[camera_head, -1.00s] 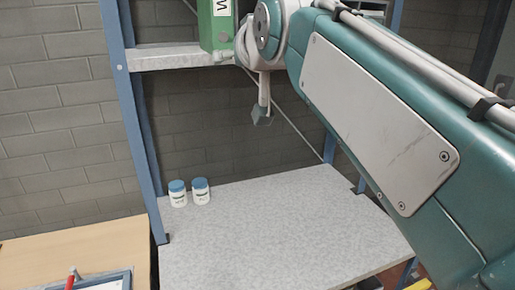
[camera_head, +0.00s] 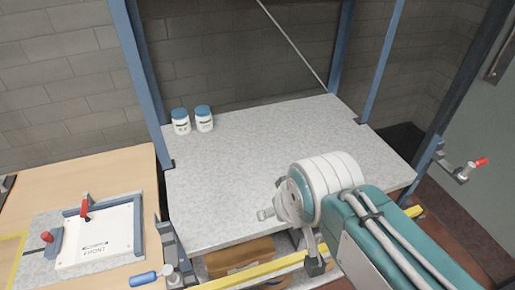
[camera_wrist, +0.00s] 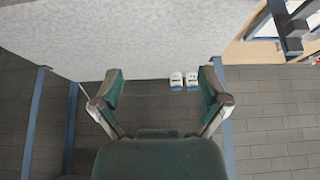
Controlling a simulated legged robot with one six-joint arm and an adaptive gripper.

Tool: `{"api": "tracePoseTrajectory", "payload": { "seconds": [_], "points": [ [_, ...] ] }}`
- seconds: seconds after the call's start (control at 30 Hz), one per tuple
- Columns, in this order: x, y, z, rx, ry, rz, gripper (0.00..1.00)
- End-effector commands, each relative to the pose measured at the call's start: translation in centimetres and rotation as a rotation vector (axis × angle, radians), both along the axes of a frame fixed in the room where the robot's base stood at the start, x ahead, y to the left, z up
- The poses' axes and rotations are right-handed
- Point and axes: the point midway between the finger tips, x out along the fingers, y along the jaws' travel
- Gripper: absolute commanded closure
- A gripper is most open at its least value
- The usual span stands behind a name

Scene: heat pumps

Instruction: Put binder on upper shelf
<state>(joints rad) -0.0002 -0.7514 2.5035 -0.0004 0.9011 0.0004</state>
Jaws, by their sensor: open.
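My gripper (camera_wrist: 161,78) is open in the wrist view, with two green fingers spread apart and nothing between them. In the head view my arm reaches over the front right of the lower grey shelf (camera_head: 240,165), and its rounded wrist hides most of the gripper. Neither the green binder nor the upper shelf is in view now. A second earlier, the binder stood upright on the upper shelf beside my gripper.
Two white jars with blue lids (camera_head: 192,120) stand at the back left of the lower shelf. Blue posts (camera_head: 140,70) frame the rack. A wooden workbench (camera_head: 35,185) with a white plate (camera_head: 97,237) and red-handled clamps is at left. A yellow bar (camera_head: 255,271) runs below the shelf's front.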

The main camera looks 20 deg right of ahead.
Motion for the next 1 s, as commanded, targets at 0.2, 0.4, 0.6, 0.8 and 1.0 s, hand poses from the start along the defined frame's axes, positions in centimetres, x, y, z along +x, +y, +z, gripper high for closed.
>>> {"api": "tracePoseTrajectory", "payload": {
  "seconds": [0.2, 0.4, 0.6, 0.8, 1.0],
  "points": [
    [0.2, 0.1, 0.2, 0.005, -0.009, 0.001, 1.00],
    [4.5, 2.9, 4.3, 0.132, -0.196, 0.017, 1.00],
    [10.3, 6.4, 12.3, 0.349, -0.498, -0.007, 1.00],
    [14.5, 8.1, 20.7, 0.561, -0.770, -0.096, 1.00],
    [17.2, 7.8, 28.2, 0.758, -1.003, -0.250, 1.00]
  ]
}}
